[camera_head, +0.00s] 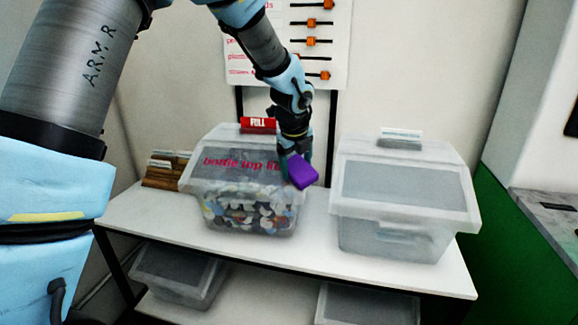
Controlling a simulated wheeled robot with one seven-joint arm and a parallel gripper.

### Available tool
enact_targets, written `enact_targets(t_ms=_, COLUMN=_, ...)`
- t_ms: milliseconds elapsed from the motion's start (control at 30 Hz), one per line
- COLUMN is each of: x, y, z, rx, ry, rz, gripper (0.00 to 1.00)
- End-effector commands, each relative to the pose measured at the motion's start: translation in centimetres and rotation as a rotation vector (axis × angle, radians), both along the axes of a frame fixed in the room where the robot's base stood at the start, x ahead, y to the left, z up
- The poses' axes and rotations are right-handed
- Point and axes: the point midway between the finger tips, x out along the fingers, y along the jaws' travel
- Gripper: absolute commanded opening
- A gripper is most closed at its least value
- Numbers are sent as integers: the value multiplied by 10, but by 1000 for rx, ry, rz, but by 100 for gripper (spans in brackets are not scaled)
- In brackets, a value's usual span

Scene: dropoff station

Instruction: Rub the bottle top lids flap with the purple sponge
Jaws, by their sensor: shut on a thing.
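The purple sponge (302,172) is held by my gripper (295,158), which is shut on it. The sponge is at the right part of the lid flap (228,160) of the left bin, which bears red "bottle top lids" lettering. The sponge and gripper cover the end of the lettering. I cannot tell whether the sponge touches the flap. The clear bin (250,222) under the flap holds many coloured bottle tops. A red "FULL" sign (258,125) stands behind the flap.
A second clear bin (400,195) with a grey flap stands to the right on the white table (310,245). Brown cards or files (165,170) stand at the left. More bins (180,275) sit on the shelf below. A board with orange sliders (312,40) is behind.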

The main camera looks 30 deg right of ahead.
Motion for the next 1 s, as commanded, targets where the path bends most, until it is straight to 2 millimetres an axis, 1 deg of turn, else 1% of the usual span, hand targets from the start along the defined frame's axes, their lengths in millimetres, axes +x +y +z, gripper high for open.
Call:
enact_targets(t_ms=33, x=-4, y=-3, z=-2, rx=0, ry=3, rz=-5, gripper=35)
enact_targets(t_ms=267, x=-4, y=-2, z=1, rx=-1, ry=4, rz=-3, gripper=35)
enact_targets(t_ms=367, x=0, y=2, z=2, rx=-1, ry=4, rz=-1, gripper=35)
enact_targets(t_ms=700, x=17, y=26, z=5, rx=0, ry=3, rz=0, gripper=35)
enact_targets(t_ms=1000, x=24, y=34, z=3, rx=-1, ry=3, rz=-1, gripper=35)
